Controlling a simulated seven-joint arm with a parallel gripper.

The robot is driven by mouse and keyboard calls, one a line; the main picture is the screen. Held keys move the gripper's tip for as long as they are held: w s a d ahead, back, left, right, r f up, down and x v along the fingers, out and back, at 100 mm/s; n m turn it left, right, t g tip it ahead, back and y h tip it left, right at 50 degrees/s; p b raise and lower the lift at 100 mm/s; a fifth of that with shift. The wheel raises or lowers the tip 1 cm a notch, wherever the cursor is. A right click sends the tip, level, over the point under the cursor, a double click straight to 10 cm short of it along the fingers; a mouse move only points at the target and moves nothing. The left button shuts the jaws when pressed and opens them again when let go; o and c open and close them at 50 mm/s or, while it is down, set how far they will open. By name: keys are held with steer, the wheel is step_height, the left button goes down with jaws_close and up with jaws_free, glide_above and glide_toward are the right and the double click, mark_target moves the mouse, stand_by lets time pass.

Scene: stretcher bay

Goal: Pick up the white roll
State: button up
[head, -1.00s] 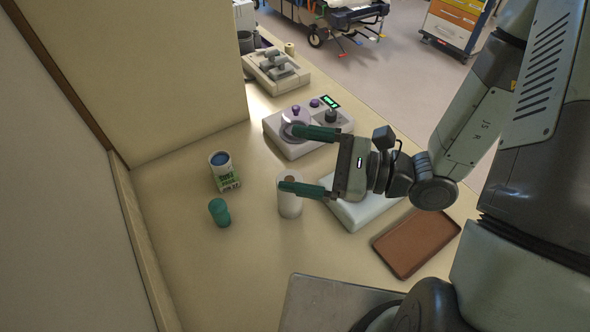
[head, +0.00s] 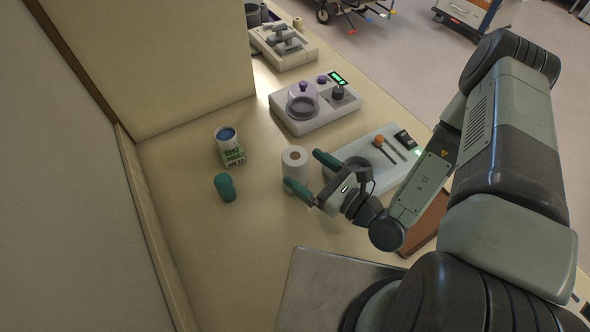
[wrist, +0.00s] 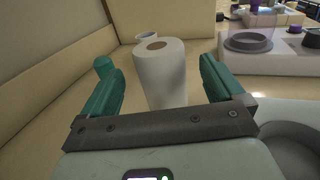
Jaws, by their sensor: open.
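The white roll (head: 295,168) stands upright on the counter, with a brown core showing in its top. In the wrist view the white roll (wrist: 161,76) is just ahead, between the directions of my two fingers. My gripper (head: 306,172) is open and empty, low over the counter at the roll's right and near side. In the wrist view my gripper (wrist: 158,90) shows its two green fingers spread on either side of the roll. I cannot tell whether a finger touches it.
A domed device (head: 314,106) is behind, and a white scale-like device (head: 381,150) is to the right.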

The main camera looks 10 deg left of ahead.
mark_target(289, 157)
steer(key=shift+x, duration=3)
steer(key=shift+r, duration=0.1)
steer(key=c, duration=1.2)
steer(key=shift+r, duration=0.1)
